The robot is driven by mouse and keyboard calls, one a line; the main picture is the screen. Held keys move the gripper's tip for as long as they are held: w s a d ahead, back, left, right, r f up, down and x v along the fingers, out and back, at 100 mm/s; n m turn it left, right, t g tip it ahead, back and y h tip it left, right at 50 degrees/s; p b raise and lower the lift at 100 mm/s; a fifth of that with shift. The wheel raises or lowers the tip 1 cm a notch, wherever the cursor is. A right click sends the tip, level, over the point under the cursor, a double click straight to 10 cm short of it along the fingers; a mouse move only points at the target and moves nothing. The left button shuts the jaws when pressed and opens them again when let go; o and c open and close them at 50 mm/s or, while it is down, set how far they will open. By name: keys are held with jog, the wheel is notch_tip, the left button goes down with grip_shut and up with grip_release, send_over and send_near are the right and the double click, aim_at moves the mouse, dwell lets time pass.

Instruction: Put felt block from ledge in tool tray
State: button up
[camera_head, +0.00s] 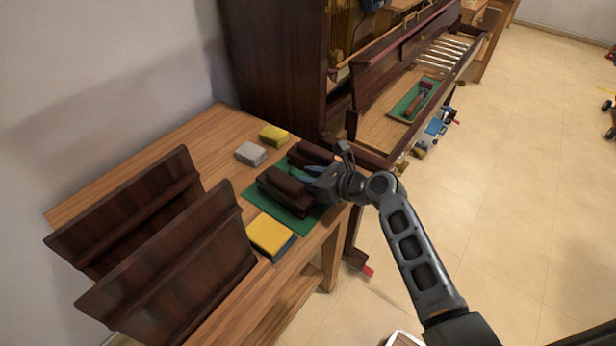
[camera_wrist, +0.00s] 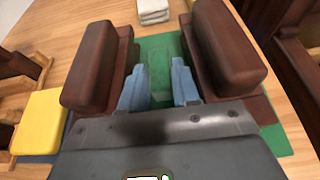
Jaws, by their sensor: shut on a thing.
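My gripper (camera_head: 312,172) is low over the wooden side table, between two dark brown padded blocks (camera_head: 284,192) (camera_head: 310,153). In the wrist view, its blue fingertips (camera_wrist: 158,88) are on either side of a green block (camera_wrist: 160,62), which I take to be the felt block. It blends with the green mat (camera_wrist: 158,42) under it, so I cannot tell whether it touches the mat. In the head view the green block is hidden. A shallow wooden tray with a green lining (camera_head: 405,103) and a tool in it lies inside the open piano; it may be the tool tray.
A yellow-and-blue block (camera_head: 270,234) sits at the table's front edge. A grey block (camera_head: 250,153) and a yellow one (camera_head: 273,134) lie behind the mat. Two dark wooden panels (camera_head: 200,255) stand at the left. The piano case (camera_head: 275,70) rises behind the table.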

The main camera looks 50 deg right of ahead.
jog(key=shift+f, duration=0.1)
jog(key=o, duration=0.7)
jog(key=v, duration=1.2)
